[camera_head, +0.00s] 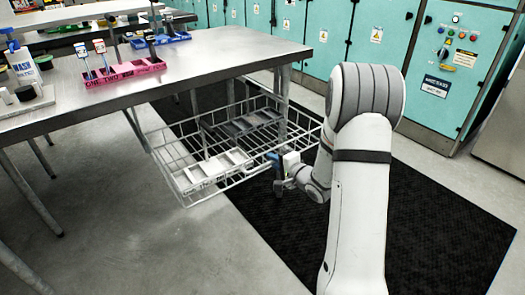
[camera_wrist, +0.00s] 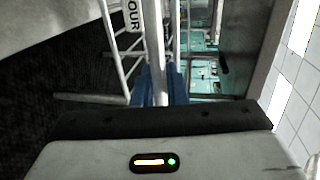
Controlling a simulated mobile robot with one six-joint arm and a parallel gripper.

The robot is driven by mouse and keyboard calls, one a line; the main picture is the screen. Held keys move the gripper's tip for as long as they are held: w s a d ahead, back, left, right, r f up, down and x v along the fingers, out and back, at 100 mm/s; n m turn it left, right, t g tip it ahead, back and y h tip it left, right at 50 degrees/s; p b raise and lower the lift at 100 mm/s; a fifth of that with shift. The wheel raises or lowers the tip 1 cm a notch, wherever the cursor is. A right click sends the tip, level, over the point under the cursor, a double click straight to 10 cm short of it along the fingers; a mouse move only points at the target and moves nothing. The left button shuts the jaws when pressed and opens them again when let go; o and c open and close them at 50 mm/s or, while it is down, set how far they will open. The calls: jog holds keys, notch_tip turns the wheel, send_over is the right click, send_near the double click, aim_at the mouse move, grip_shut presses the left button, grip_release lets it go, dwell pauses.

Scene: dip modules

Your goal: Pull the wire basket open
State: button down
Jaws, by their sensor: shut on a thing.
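The white wire basket (camera_head: 205,172) hangs under the steel table and sticks out past its front edge, toward me. A light tray and a dark tray lie in it. My gripper (camera_head: 274,160) is at the front right part of the basket, at its rim. In the wrist view, a white wire bar of the basket (camera_wrist: 155,50) runs between the blue fingertips of my gripper (camera_wrist: 160,88), which are shut on it. The exact contact is partly hidden by the gripper body.
The steel table (camera_head: 190,68) carries a pink rack (camera_head: 125,73), a blue tray (camera_head: 160,40) and a white wash bottle (camera_head: 22,65). Teal cabinets (camera_head: 405,40) stand behind. The black mat (camera_head: 430,220) and the floor in front of the basket are clear.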

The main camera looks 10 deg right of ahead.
jog(key=shift+f+p+v, duration=0.2)
jog(key=shift+v, duration=0.75)
jog(key=shift+f+p+v, duration=0.15)
jog(key=shift+f+v, duration=0.05)
jog(key=shift+v, duration=0.7)
jog(key=shift+s, duration=0.1)
jog(key=c, duration=1.5)
grip_release()
jog(key=shift+c, duration=0.2)
jog(key=p+v, duration=0.1)
jog(key=v, duration=0.6)
jog(key=shift+s+d+p, duration=0.15)
jog(key=shift+s+p, duration=0.25)
